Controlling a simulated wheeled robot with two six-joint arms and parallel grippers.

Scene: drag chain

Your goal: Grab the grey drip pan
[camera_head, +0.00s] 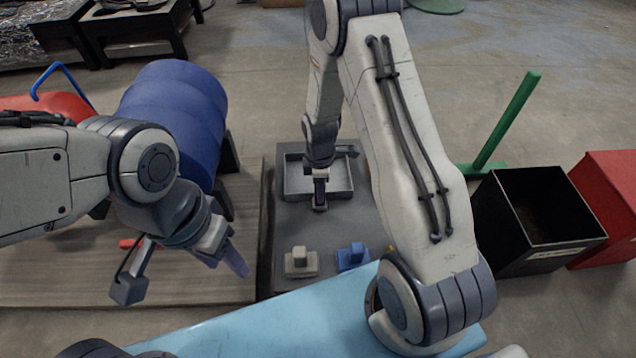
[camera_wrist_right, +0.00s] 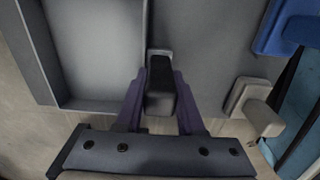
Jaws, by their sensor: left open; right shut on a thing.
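The grey drip pan (camera_head: 299,180) is a shallow rectangular tray on the dark grey bench top, in the middle of the head view. Its floor fills the left of the right wrist view (camera_wrist_right: 95,50). My right gripper (camera_head: 320,190) is at the pan's near edge. In the right wrist view its purple fingers (camera_wrist_right: 160,92) are shut on the pan's dark block-like handle (camera_wrist_right: 160,65), with one finger on each side. My left gripper (camera_head: 237,264) is open and empty, hanging low at the left, well apart from the pan.
A beige block with a knob (camera_head: 301,262) and a blue one (camera_head: 353,257) sit near the bench's front. A blue barrel (camera_head: 175,115) lies at the left. A black bin (camera_head: 535,215), a red bin (camera_head: 610,205) and a green pole (camera_head: 508,118) stand at the right.

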